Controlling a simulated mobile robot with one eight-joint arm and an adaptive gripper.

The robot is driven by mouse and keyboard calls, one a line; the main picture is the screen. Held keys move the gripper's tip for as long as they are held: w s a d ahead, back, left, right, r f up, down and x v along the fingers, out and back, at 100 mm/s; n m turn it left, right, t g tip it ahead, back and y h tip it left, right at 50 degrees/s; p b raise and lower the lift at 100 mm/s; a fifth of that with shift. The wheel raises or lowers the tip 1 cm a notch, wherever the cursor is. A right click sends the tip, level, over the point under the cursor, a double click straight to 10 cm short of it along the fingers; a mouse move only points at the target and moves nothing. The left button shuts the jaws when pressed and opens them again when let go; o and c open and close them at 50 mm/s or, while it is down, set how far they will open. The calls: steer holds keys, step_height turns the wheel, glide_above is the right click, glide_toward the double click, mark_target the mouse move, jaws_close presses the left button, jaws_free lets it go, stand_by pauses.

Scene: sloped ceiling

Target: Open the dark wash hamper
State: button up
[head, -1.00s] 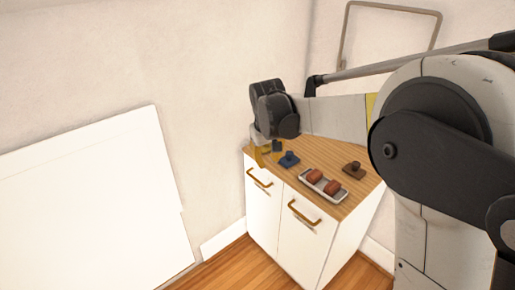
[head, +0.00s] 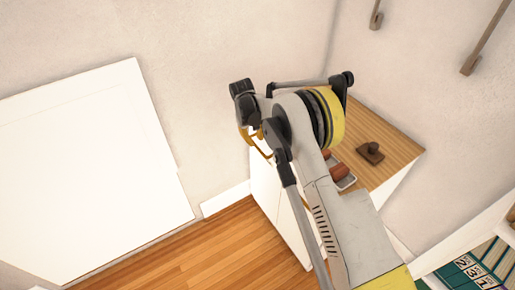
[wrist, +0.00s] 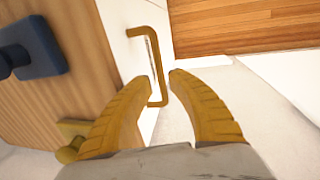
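No dark hamper shows clearly. A white cabinet (head: 274,196) with a wooden top stands by the wall. A brass bar handle (wrist: 163,62) on its white front (wrist: 120,20) shows in the wrist view. My gripper (wrist: 165,72) has two ribbed yellow fingers, apart. The bar of the handle lies in the gap between the fingertips; I cannot tell whether they touch it. In the head view my gripper (head: 258,142) is at the cabinet's upper left front edge, partly behind my wrist. My arm hides much of the cabinet front.
On the wooden top (head: 392,128) are a brown knobbed block (head: 371,152) and a tray with reddish pieces (head: 340,172). A blue block (wrist: 32,45) and a yellow knobbed block (wrist: 72,140) lie near my fingers. A white panel (head: 90,170) leans at left. Wooden floor (head: 190,255) is clear.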

mark_target(257, 147)
steer(key=f, duration=0.1)
steer(key=f+b, duration=0.1)
steer(key=f, duration=0.2)
steer(key=shift+w+d+f+b, duration=0.3)
steer(key=shift+d+f, duration=0.05)
steer(key=shift+d, duration=0.05)
steer(key=shift+c, duration=0.3)
jaws_close()
